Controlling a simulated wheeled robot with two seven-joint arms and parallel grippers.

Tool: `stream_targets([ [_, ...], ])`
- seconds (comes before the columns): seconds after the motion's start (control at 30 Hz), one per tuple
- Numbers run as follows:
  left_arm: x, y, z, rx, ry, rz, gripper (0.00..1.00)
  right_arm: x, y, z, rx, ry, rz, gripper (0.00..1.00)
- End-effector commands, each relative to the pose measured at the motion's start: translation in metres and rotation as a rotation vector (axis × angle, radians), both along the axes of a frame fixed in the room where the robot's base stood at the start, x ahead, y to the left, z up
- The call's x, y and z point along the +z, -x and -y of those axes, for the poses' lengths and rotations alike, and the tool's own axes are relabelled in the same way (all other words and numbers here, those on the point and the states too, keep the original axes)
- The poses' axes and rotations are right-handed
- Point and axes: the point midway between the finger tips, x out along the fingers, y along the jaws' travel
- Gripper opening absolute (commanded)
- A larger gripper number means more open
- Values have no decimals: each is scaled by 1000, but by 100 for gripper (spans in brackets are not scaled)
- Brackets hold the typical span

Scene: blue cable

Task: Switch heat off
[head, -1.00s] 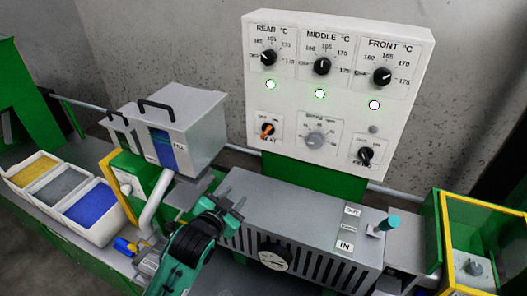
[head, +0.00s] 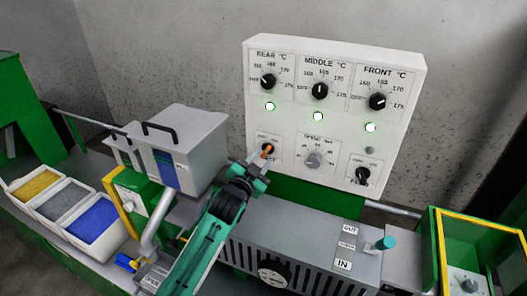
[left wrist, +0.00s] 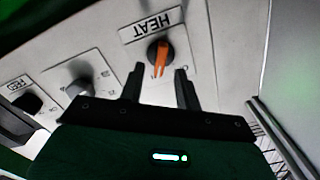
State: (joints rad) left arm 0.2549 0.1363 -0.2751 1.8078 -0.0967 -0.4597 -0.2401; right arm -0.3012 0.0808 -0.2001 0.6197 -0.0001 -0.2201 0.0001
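The heat knob (head: 267,149) is a dark dial with an orange pointer at the lower left of the white control panel (head: 400,150). It also shows in the left wrist view (left wrist: 159,56), under the HEAT label, with its orange pointer toward the gripper. My left gripper (head: 262,164) is at the panel just below the knob. In the left wrist view its two dark fingers (left wrist: 159,80) are apart, one on each side of the pointer's end. I cannot tell whether they touch it. My right gripper is not in view.
Three temperature dials with lit green lamps (head: 319,116) are above. A speed dial (head: 313,158) and a feed knob (head: 362,175) are to the right. A grey hopper (head: 185,140) stands close left of my arm. The grey machine body (head: 300,235) is below.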

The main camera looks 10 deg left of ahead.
Motion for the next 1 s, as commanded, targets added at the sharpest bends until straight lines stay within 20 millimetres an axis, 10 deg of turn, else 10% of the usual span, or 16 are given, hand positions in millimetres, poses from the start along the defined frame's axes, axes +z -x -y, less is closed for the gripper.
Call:
stream_targets([
  [0.63,0,-31,6,0,0,0,34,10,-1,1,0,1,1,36],
  [0.8,0,-31,6,0,0,0,0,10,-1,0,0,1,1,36],
  [1.0,0,-31,6,0,2,-1,0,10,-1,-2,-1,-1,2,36],
])
